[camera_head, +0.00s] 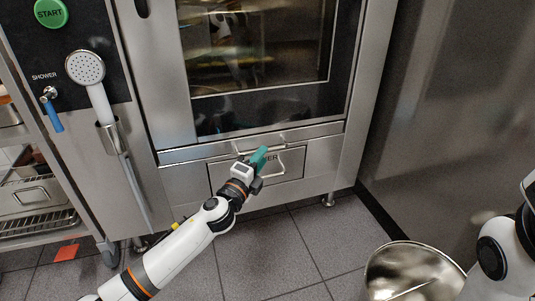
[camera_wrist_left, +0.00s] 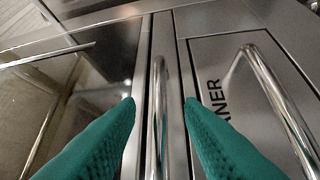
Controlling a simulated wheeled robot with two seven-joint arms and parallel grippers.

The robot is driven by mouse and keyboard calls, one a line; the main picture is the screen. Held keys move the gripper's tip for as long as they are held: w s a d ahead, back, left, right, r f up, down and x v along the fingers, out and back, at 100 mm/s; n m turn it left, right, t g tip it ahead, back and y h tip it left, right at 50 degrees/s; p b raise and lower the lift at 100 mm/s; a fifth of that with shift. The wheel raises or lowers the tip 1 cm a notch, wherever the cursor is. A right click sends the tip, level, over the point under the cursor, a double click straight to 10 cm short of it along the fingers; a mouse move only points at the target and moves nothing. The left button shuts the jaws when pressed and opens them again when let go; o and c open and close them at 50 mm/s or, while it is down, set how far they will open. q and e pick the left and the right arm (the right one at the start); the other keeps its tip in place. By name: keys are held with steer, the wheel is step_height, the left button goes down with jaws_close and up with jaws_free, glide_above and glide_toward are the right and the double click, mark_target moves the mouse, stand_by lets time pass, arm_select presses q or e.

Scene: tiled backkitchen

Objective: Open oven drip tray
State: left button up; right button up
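The oven's drip tray (camera_head: 310,133) shows as a narrow steel strip under the glass door. A thin metal bar handle (camera_wrist_left: 157,125) runs along it in the left wrist view. My left gripper (camera_head: 262,158) is at the oven front, just below the door. In the left wrist view its green fingers (camera_wrist_left: 160,103) are apart, with the bar between their tips. I see a gap on the right side of the bar; contact is not clear. The tray looks closed, flush with the front. My right gripper is out of view; only part of that arm shows at the right edge.
A drawer panel (camera_wrist_left: 210,55) with its own looped handle (camera_wrist_left: 272,85) and partly hidden lettering is beside the tray. The oven door glass (camera_head: 265,45) is above. A shower head (camera_head: 85,68) hangs at left. A shiny metal bowl (camera_head: 410,265) is at lower right.

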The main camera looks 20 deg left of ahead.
arm_select(q)
steer(key=shift+b+x, duration=0.55)
steer(key=shift+x, duration=1.65)
jaws_close()
